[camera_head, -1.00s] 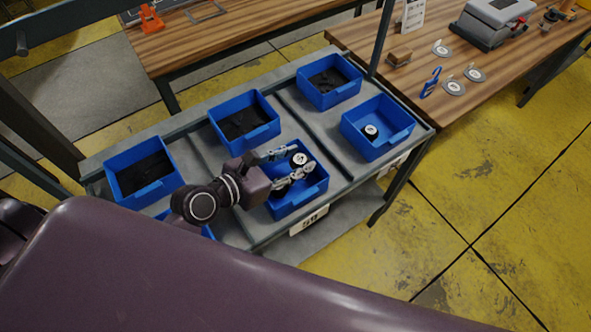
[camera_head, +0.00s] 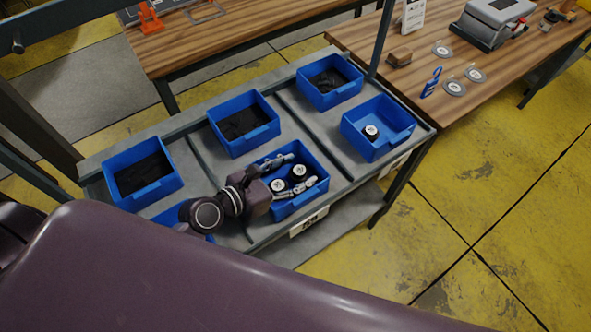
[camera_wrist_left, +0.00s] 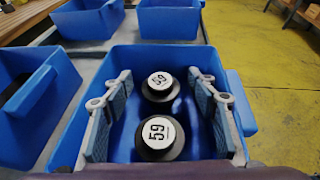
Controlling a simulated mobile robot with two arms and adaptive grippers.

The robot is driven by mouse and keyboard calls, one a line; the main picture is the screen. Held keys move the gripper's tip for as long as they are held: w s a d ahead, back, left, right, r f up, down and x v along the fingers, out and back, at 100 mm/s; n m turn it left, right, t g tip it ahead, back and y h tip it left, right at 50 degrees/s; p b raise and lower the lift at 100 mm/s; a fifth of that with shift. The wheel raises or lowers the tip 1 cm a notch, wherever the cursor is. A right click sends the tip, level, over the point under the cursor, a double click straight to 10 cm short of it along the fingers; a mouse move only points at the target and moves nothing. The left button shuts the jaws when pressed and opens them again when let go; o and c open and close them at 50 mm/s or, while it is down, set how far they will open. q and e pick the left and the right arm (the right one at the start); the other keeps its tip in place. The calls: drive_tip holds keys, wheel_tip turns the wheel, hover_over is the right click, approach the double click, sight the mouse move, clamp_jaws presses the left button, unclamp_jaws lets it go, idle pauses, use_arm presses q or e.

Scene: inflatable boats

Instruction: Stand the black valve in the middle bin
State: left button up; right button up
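The middle bin (camera_head: 313,203) of the front row is blue and holds two black valves with white round tops. One valve (camera_head: 278,185) is nearer my left wrist and the other valve (camera_head: 298,170) is farther in. In the left wrist view the near valve (camera_wrist_left: 160,138) and far valve (camera_wrist_left: 160,87) both stand upright, white "59" labels facing up. My left gripper (camera_head: 302,173) reaches into this bin with its fingers spread. In the left wrist view its fingers (camera_wrist_left: 160,85) lie on both sides of the valves, with gaps. My right gripper is not in view.
The front right bin (camera_head: 393,146) holds one black valve (camera_head: 371,131). The back bins (camera_head: 250,143) hold dark pieces. The front left bin (camera_head: 165,214) is partly hidden by my arm. A wooden table (camera_head: 430,75) with discs and a blue clip stands at the right.

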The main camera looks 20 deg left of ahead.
use_arm(q)
drive_tip(key=shift+r, duration=0.2)
drive_tip(key=shift+s+a, duration=0.2)
drive_tip(key=shift+s, duration=0.05)
drive_tip(key=b+v, duration=0.2)
drive_tip(key=v, duration=0.8)
drive_tip(key=shift+s, duration=0.1)
drive_tip(key=shift+s+a+r, duration=0.25)
drive_tip(key=shift+s+r, duration=0.15)
drive_tip(key=shift+s, duration=0.05)
